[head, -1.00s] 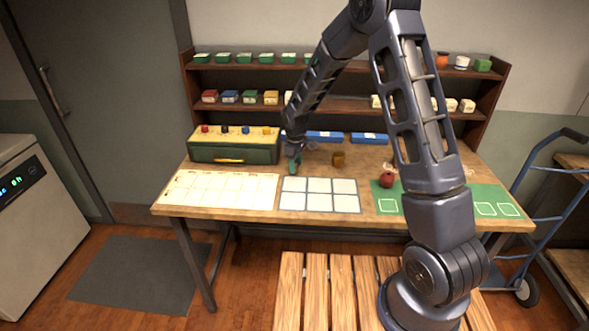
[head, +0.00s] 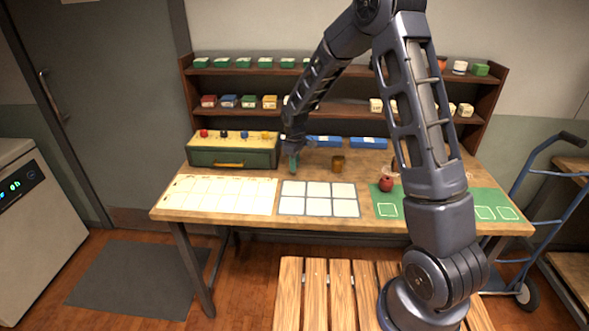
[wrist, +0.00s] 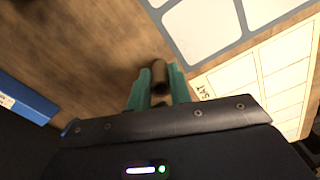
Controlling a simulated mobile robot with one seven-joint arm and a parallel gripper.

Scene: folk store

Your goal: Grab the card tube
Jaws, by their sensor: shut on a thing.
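The card tube (wrist: 159,76) is a short brown cylinder seen between the two teal fingertips in the wrist view. My gripper (wrist: 157,84) is shut on it. In the head view my gripper (head: 293,164) points down at the back of the workbench, in front of the green cabinet's right end. The tube is too small to make out there. How far it is from the tabletop is hard to tell.
A brown cup-like object (head: 338,163) stands right of my gripper. Blue trays (head: 368,143) lie behind. A white-celled grid (head: 318,198), a cream calendar sheet (head: 220,192) and a green mat (head: 388,205) lie in front. A dark red round object (head: 386,184) sits by the mat.

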